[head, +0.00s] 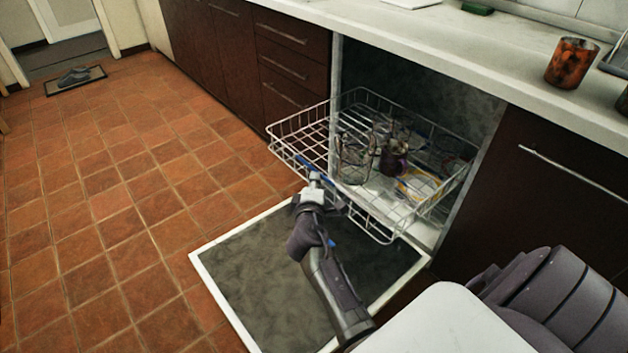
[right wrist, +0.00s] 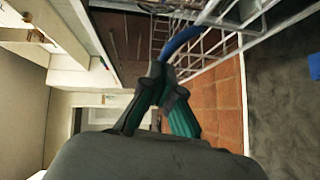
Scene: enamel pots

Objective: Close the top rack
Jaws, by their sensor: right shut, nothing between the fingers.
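The top rack (head: 290,150) is a white wire basket pulled out of the open dishwasher (head: 420,85) under the counter. It holds several glasses and cups, among them a clear glass (head: 354,158) and a dark purple mug (head: 394,160). My right gripper (head: 315,180) is at the rack's front edge, beside a blue strip on it. In the right wrist view, the shut, empty fingertips (right wrist: 165,82) are close to the blue strip (right wrist: 180,42) and rack wires. I cannot tell whether they touch. My left gripper is not in view.
The dishwasher door (head: 250,275) lies lowered below the rack. Dark drawers (head: 290,70) stand left of the opening and a dark cabinet front (head: 560,180) right of it. A rusty-brown cup (head: 571,63) stands on the counter. The tiled floor at left is mostly clear.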

